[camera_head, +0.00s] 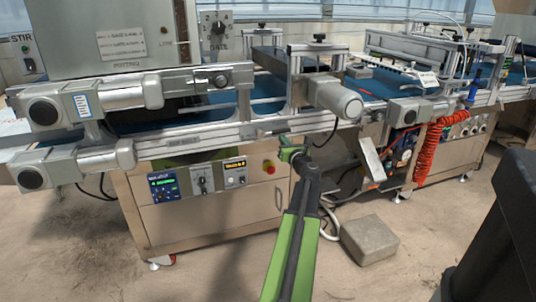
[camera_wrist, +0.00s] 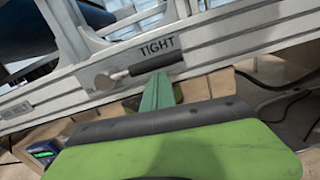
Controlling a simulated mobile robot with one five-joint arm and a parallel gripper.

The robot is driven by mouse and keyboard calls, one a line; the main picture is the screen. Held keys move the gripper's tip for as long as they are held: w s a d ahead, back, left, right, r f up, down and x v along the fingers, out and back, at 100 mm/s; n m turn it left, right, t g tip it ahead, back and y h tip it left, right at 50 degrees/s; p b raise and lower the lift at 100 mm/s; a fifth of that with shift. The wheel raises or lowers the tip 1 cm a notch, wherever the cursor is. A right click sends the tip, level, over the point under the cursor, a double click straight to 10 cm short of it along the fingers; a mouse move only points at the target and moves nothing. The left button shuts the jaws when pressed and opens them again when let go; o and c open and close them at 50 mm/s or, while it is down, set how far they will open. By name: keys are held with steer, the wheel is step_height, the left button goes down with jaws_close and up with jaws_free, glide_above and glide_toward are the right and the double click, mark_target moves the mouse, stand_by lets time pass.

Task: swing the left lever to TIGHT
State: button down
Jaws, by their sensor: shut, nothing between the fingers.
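In the wrist view a lever (camera_wrist: 150,65) with a dark round handle and a bright metal pivot (camera_wrist: 103,82) sits on the pale machine rail. Its handle points right and slightly up, just under the printed word TIGHT (camera_wrist: 158,46). My gripper (camera_wrist: 158,88) has green fingers, closed together and empty, with the tips just below the handle. I cannot tell whether they touch it. In the head view my gripper (camera_head: 291,148) is at the front rail of the conveyor, and the lever there is too small to make out clearly.
A control cabinet (camera_head: 215,215) with a display, knob and red button stands below the rail. A grey motor (camera_head: 338,97) juts out above my gripper. A grey block (camera_head: 369,240) lies on the floor at right. An orange coiled hose (camera_head: 432,147) hangs farther right.

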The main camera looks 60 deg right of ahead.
steer(key=shift+s+d+r, duration=0.15)
steer(key=shift+s+d, duration=0.15)
steer(key=shift+s, duration=0.05)
stand_by(0.4)
step_height(320, 180, down, 6)
steer(key=b, duration=0.5)
steer(key=r+v, duration=0.2)
steer(key=v, duration=0.8)
steer(key=shift+s+a+p, duration=0.25)
steer(key=shift+s+p, duration=0.05)
steer(key=shift+p, duration=0.05)
